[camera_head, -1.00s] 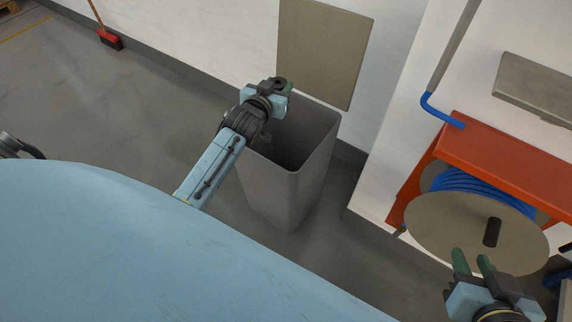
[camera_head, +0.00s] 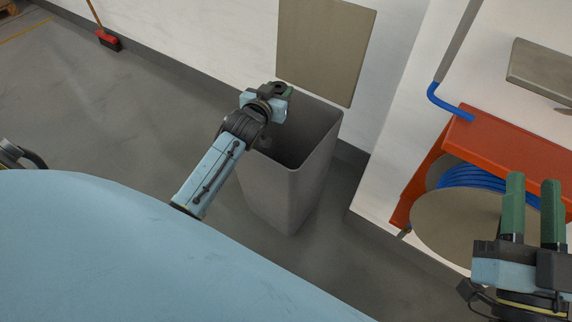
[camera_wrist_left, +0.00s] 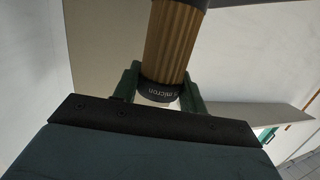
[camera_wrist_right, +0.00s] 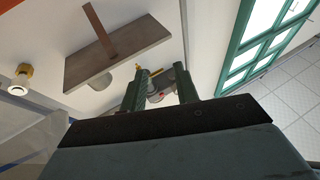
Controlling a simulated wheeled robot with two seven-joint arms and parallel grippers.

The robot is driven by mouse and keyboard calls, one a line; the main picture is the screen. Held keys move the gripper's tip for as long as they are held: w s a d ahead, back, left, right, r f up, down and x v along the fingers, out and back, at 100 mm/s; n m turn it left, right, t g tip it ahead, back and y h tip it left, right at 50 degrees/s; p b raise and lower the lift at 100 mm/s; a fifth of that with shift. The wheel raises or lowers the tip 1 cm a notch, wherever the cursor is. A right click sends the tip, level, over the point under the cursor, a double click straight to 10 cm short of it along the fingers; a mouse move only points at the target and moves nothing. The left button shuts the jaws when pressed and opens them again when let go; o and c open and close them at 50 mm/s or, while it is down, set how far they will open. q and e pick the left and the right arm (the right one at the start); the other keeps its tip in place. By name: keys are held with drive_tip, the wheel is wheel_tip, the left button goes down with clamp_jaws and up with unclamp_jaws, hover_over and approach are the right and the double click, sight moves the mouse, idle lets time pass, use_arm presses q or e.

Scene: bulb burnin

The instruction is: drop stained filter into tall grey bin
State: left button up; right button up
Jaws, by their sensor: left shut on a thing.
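The stained filter (camera_wrist_left: 168,45) is a brown pleated cylinder with a dark end cap lettered "micron", seen in the left wrist view. My left gripper (camera_head: 287,88) is shut on it near that cap; the fingers also show in the left wrist view (camera_wrist_left: 160,85). In the head view the gripper hides the filter. The tall grey bin (camera_head: 275,195) stands upright on the floor, open at the top. My left gripper is over its far left rim area; its exact height above cannot be told. My right gripper (camera_head: 533,183) is open and empty, at the right.
A beige panel (camera_head: 325,50) is on the wall behind the bin. An orange shelf or bracket (camera_head: 500,145) with a blue hose reel (camera_head: 450,225) is at the right. A grey wall ledge (camera_head: 540,70) is above it. A red broom (camera_head: 109,40) stands far left. Open floor lies left.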

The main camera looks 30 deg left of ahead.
use_arm(q)
drive_tip(key=shift+f+b, duration=0.75)
drive_tip(key=shift+b, duration=0.1)
drive_tip(key=shift+f+b, duration=0.25)
drive_tip(key=shift+b, duration=0.05)
use_arm(e)
drive_tip(key=shift+s+d+r+t+y, duration=0.15)
drive_tip(key=shift+s+r+t+y, duration=0.15)
drive_tip(key=shift+s+r+t, duration=0.5)
drive_tip(key=shift+s+d+r+t+y, duration=0.1)
drive_tip(key=shift+s+r+t+y, duration=0.3)
drive_tip(key=shift+r+t, duration=0.7)
drive_tip(key=shift+f, duration=0.2)
use_arm(q)
drive_tip(key=o, duration=1.1)
drive_tip(key=shift+s, duration=0.25)
drive_tip(key=shift+p+v, duration=3.05)
drive_tip(key=shift+v, duration=3.35)
use_arm(e)
wheel_tip(320, 180, down, 17)
drive_tip(key=d+g+h, duration=0.2)
drive_tip(key=g+h, duration=0.2)
drive_tip(key=g, duration=0.9)
drive_tip(key=shift+w+d+h, duration=0.3)
drive_tip(key=shift+w, duration=0.1)
